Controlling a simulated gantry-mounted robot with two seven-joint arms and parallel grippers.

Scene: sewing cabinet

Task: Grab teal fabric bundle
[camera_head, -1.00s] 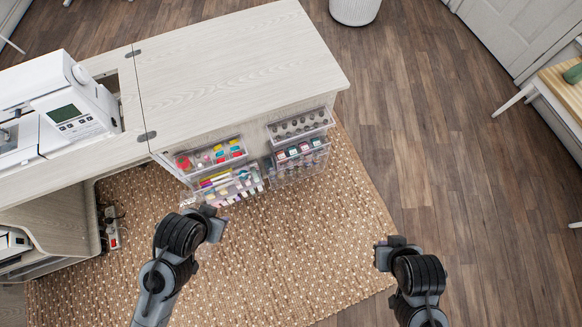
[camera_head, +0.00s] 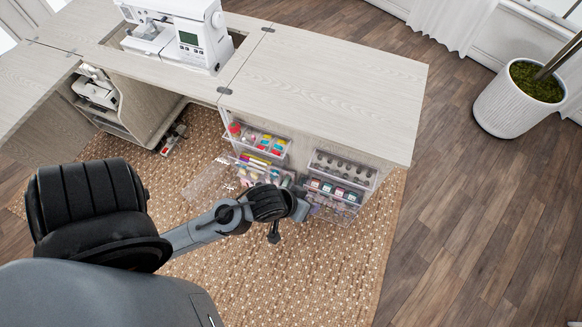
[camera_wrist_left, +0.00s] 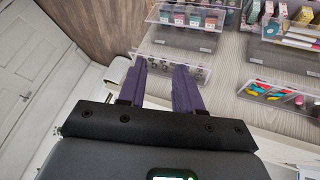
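I cannot pick out a teal fabric bundle with certainty in either view. Clear drawers stand open from the cabinet's front; the lower right drawer (camera_head: 335,193) holds small pink and teal items, which also show in the left wrist view (camera_wrist_left: 187,20). The lower left drawer (camera_head: 262,160) holds pens and mixed bright things. My left gripper (camera_head: 297,208) is in front of the drawers and hides part of the lower ones. In the left wrist view its two purple fingers (camera_wrist_left: 160,72) are apart with nothing held between them. My right gripper is not in view.
The upper left drawer (camera_head: 257,140) has colourful items and the upper right drawer (camera_head: 342,168) has small dark round items. The cabinet top (camera_head: 330,85) is bare, with a sewing machine (camera_head: 187,35) to its left. A white planter (camera_head: 515,105) stands right on open floor.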

